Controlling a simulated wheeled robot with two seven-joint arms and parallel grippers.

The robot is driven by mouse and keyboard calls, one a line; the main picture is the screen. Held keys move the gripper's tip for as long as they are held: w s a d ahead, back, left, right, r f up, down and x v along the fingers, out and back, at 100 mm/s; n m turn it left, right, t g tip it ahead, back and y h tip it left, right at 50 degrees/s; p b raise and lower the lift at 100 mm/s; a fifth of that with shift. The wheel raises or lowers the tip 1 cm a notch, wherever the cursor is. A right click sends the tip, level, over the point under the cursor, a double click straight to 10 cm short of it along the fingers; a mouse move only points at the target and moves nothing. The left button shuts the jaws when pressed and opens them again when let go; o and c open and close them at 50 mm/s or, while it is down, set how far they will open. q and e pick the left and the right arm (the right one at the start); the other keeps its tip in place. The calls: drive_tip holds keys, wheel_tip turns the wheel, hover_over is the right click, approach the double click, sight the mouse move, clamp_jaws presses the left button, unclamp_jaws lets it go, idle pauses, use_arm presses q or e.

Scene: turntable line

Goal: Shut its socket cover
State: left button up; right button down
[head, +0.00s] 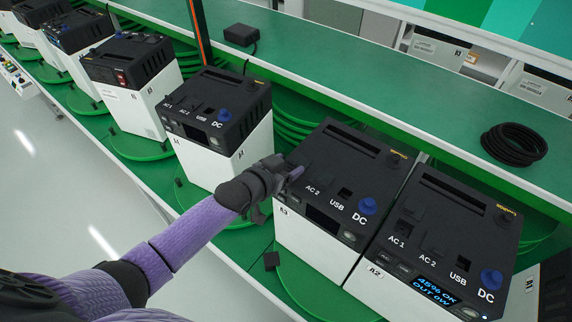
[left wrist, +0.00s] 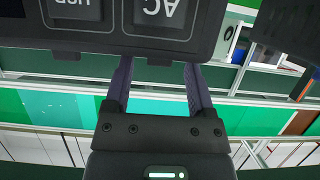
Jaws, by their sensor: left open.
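My left gripper (head: 282,178) is at the front top edge of the power unit A3 (head: 303,236), over its left end. Its purple fingers are apart and hide the AC 1 area. A3 has a black top with AC 2 (head: 322,172) and USB (head: 345,192) sockets and a blue round piece at DC (head: 367,205). In the left wrist view, the fingers (left wrist: 160,82) stand apart below a dark panel (left wrist: 125,42) with upside-down USB and AC buttons; the fingertips are hidden behind it. I cannot tell whether they touch a cover. My right gripper is not in view.
Unit A2 (head: 368,288) stands close at the right, its screen lit. Another unit (head: 205,155) stands at the left, with more beyond. A black cable coil (head: 514,143) and a black box (head: 240,35) lie on the green bench (head: 400,95).

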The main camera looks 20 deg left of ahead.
use_arm(q)
drive_tip(key=shift+s, duration=0.1)
clamp_jaws()
drive_tip(key=shift+r, duration=0.1)
idle(1.2)
